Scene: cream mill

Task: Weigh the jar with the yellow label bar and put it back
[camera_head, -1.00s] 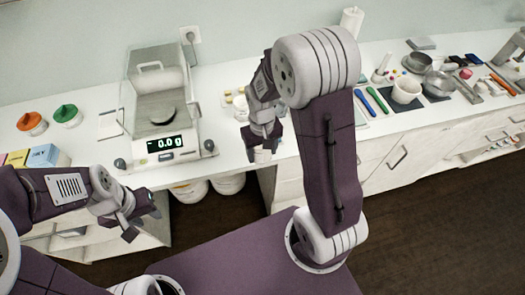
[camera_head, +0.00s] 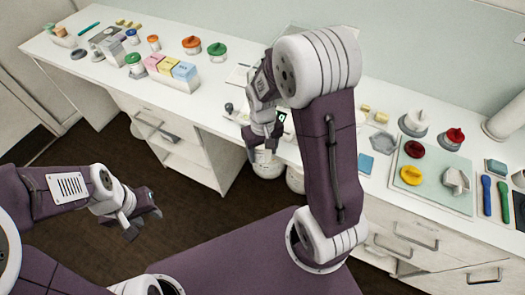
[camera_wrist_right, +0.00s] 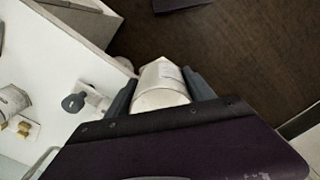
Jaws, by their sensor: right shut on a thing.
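My right gripper (camera_head: 264,143) is shut on a white cylindrical jar (camera_wrist_right: 160,88), held between its two fingers in the right wrist view. The jar is clear of the counter, in front of its edge. The visible jar side is pale, and I cannot make out a yellow bar on it. The balance is mostly hidden behind my right arm; a bit of its dark display (camera_head: 281,117) shows. My left gripper (camera_head: 143,224) is open and empty over the floor, away from the counter.
The white counter (camera_head: 130,82) runs across the view. Orange-lidded (camera_head: 192,45) and green-lidded (camera_head: 217,50) jars stand at the back, near a box with pink, yellow and blue packets (camera_head: 172,72). A pale mat (camera_head: 430,190) at right holds coloured lids.

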